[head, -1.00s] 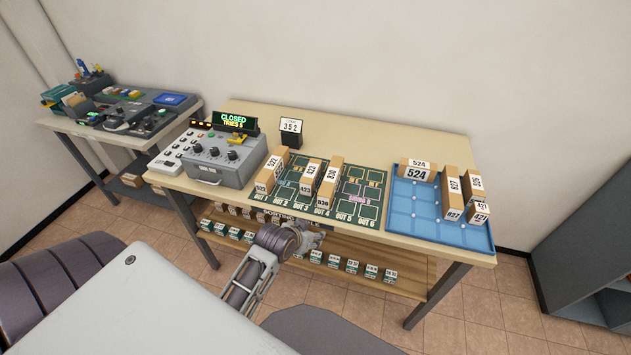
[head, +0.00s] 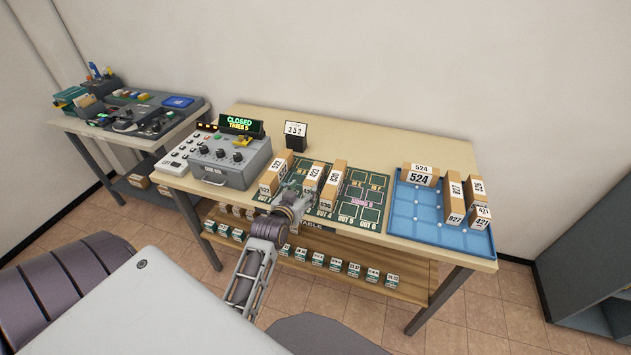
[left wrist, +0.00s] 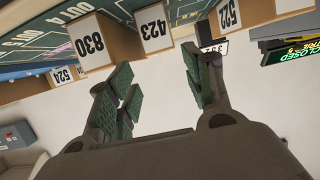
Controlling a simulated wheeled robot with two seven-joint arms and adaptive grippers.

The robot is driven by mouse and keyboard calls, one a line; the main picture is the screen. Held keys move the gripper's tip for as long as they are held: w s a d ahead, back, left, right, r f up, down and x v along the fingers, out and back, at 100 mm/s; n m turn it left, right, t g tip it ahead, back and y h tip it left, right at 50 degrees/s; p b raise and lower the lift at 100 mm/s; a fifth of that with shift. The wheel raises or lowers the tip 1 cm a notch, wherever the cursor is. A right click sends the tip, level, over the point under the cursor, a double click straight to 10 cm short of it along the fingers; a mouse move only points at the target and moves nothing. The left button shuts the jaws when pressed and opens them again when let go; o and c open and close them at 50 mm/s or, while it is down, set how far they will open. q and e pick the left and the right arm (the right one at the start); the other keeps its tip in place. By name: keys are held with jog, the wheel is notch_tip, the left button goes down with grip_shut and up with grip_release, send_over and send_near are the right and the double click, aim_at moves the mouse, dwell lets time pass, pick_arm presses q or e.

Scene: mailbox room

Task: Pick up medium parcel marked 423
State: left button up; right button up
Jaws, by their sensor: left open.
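The medium parcel marked 423 (head: 315,172) is a tan box with white labels, standing on the dark green sorting mat (head: 365,196) between the parcels marked 522 and 830. Its 423 label also shows at the top of the left wrist view (left wrist: 153,28). My left gripper (head: 300,192) is at the front of the mat, just before this parcel, and partly hides its lower front. In the left wrist view the green-padded fingers (left wrist: 160,72) are spread apart with nothing between them. My right gripper is not in view.
Parcel 830 (head: 335,178) stands close on the right and parcel 522 (head: 277,168) on the left. A blue tray (head: 412,228) with several parcels is at the table's right. A grey control box (head: 230,165) stands left, with a card marked 352 (head: 295,133) behind.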

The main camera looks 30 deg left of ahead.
aim_at(312, 177)
pick_arm(q)
jog(key=shift+a+r, duration=0.15)
jog(key=shift+w, duration=0.15)
jog(key=shift+w+a, duration=0.1)
jog(key=shift+w, duration=0.25)
jog(key=shift+x, duration=3.95)
jog(key=shift+p+x, duration=0.5)
jog(key=shift+x, duration=2.05)
jog(key=c, duration=0.9)
